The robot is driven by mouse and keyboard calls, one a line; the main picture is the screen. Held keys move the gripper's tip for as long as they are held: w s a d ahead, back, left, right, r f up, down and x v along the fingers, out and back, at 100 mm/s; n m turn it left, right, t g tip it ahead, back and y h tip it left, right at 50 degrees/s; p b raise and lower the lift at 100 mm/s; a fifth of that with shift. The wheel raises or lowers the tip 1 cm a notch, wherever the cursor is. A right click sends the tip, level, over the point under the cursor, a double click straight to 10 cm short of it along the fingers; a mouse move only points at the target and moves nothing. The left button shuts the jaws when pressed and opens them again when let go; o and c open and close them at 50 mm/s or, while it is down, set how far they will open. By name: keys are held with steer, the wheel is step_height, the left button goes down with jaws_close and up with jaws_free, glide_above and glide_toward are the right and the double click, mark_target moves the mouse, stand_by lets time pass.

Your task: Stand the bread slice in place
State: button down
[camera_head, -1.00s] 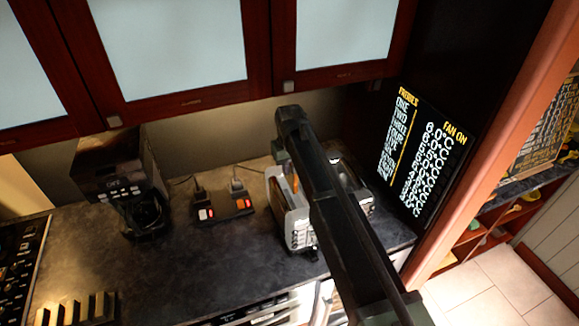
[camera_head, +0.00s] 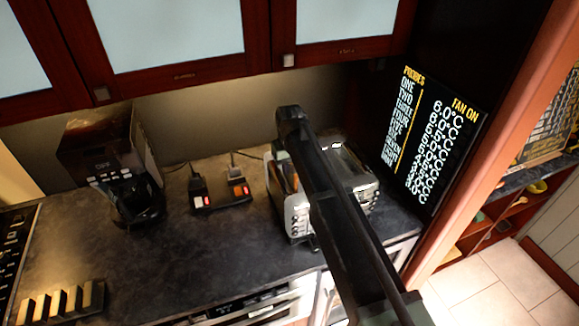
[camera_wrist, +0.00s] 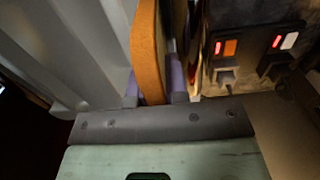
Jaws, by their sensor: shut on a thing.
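The bread slice (camera_wrist: 147,50) shows edge-on in the wrist view, with an orange-brown crust, standing upright between the pads of my gripper (camera_wrist: 155,88). My gripper is shut on it. In the head view a bit of the orange bread (camera_head: 293,182) shows at the top of the chrome and white toaster (camera_head: 297,217), just left of my arm. My arm hides the middle of the toaster and most of my gripper there. I cannot tell how far the slice sits inside a slot.
A power strip (camera_head: 222,197) with plugs and lit switches lies left of the toaster, also seen in the wrist view (camera_wrist: 250,45). A coffee maker (camera_head: 130,195) stands further left. Cupboards (camera_head: 180,40) hang above; a display (camera_head: 430,135) stands right.

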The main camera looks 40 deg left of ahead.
steer(key=c, duration=1.1)
jaws_free()
steer(key=shift+o, duration=0.2)
step_height(320, 180, up, 10)
steer(key=p, duration=1)
steer(key=shift+r, duration=0.15)
